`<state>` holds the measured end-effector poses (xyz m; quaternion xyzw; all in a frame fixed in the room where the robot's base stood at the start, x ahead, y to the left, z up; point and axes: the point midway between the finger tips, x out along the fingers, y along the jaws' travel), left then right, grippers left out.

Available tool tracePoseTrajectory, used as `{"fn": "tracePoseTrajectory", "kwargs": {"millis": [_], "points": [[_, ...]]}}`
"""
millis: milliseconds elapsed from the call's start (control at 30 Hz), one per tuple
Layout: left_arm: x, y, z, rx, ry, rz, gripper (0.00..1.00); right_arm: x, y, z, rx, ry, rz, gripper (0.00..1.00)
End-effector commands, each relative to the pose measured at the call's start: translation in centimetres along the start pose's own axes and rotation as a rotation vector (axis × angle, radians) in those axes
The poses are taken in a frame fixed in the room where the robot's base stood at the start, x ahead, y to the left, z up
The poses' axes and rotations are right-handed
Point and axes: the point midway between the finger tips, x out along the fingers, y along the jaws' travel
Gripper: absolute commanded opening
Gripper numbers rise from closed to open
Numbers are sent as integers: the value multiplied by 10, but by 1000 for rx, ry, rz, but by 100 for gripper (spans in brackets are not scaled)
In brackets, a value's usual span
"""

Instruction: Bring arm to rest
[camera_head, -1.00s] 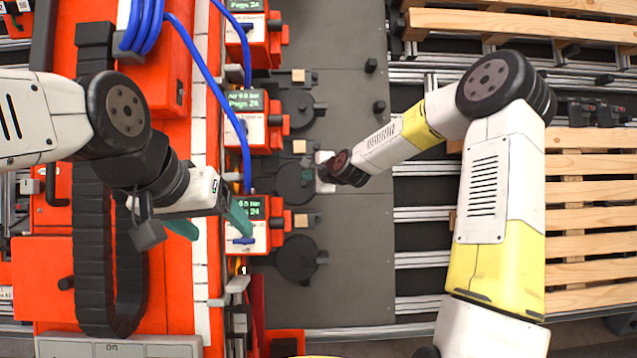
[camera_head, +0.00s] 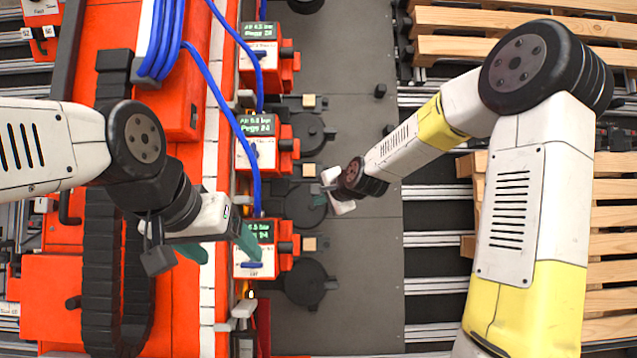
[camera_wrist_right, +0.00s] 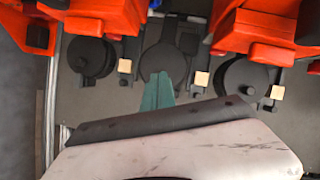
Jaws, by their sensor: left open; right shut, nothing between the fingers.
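My left gripper (camera_head: 217,247) has teal fingers spread apart with nothing between them. In the head view it hangs over the orange machine's edge and the white strip, its right finger in front of the lowest visible screen unit. My right arm comes in from the right, bent at the elbow, and ends over the grey plate. My right gripper (camera_head: 316,193) points left above a round black fixture (camera_head: 304,209). In the right wrist view its teal fingers (camera_wrist_right: 161,88) are together and empty, over the middle round fixture. Any contact with the fixture cannot be told.
Orange units with green screens (camera_head: 257,126) line the grey plate (camera_head: 362,260), each beside a round fixture and a small tan block (camera_head: 309,171). Blue hoses (camera_head: 222,100) run above. Wooden pallets (camera_head: 520,18) lie right, behind my right arm. The plate's lower part is clear.

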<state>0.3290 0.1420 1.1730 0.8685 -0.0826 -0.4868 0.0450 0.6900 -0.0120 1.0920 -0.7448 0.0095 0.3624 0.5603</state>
Motion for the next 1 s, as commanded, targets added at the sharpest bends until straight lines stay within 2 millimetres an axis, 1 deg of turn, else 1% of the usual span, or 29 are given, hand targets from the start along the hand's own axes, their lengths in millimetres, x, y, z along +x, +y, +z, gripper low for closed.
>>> {"fn": "tracePoseTrajectory", "kwargs": {"millis": [33,167,200,267,300,367,400,467,500,567,600,700,800,900,1000], "points": [[0,0,0,0,0,0,76,-24,-2,4,-102,6,34,0],[0,0,0,0,0,0,76,-79,8,11,-328,7,136,0],[0,0,0,0,0,0,76,-97,13,13,-390,6,167,0],[0,0,0,0,0,0,76,-125,19,16,-477,3,209,0],[0,0,0,0,0,0,76,-144,23,17,-531,1,235,0],[0,0,0,0,0,0,76,-172,32,20,-606,-6,273,0],[0,0,0,0,0,0,76,-191,37,23,-654,-13,295,0],[0,0,0,0,0,0,76,-220,47,27,-719,-25,325,0],[0,0,0,0,0,0,76,-238,55,30,-759,-37,344,0],[0,0,0,0,0,0,76,-265,67,36,-816,-57,365,0],[0,0,0,0,0,0,76,-282,75,41,-851,-72,376,0],[0,0,0,0,0,0,76,-317,97,52,-924,-114,393,0],[0,0,0,0,0,0,76,-341,114,62,-979,-153,396,0],[0,0,0,0,0,0,76,-355,127,69,-1011,-183,395,0],[0,0,0,0,0,0,76,-362,133,73,-1026,-199,394,0]]}}
